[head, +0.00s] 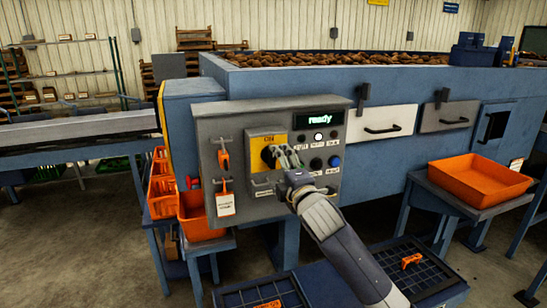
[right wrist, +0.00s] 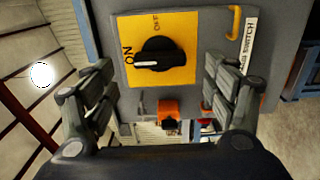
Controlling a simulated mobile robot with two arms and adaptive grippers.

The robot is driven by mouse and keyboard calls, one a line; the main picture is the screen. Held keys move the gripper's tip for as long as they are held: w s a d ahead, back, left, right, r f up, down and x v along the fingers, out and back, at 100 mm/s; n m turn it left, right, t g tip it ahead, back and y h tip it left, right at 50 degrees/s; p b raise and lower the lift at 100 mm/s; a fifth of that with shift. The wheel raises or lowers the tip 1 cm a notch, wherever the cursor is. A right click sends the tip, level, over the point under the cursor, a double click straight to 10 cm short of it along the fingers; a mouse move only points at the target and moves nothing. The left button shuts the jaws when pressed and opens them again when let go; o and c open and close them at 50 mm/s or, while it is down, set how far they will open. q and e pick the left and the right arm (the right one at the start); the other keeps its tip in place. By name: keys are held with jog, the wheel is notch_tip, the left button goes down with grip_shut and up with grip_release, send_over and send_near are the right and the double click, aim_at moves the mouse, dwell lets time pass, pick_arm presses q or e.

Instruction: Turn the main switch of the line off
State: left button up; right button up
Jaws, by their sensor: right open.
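The main switch is a black rotary knob (head: 267,154) on a yellow plate (head: 258,139) on the grey control box (head: 208,150). In the right wrist view the knob (right wrist: 160,57) has a white pointer mark, which points toward the word ON at the left of the yellow plate (right wrist: 183,22); OFF is at the top. My right gripper (head: 286,158) is open in front of the switch. In the right wrist view its fingers (right wrist: 160,95) stand apart on both sides of the plate, with nothing between them held. My left gripper is out of view.
The box has a display reading "ready" (head: 320,119) and several buttons. Orange items (head: 223,158) and a tag (head: 225,204) hang left of the switch. An orange tray (head: 480,181) stands at the right. A bin of potatoes (head: 330,60) is behind.

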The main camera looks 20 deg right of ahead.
aim_at(273, 159)
jog(key=shift+w+a+p, duration=0.1)
jog(key=shift+w+p, duration=0.4)
jog(key=shift+w, duration=2.15)
jog(key=c, duration=1.1)
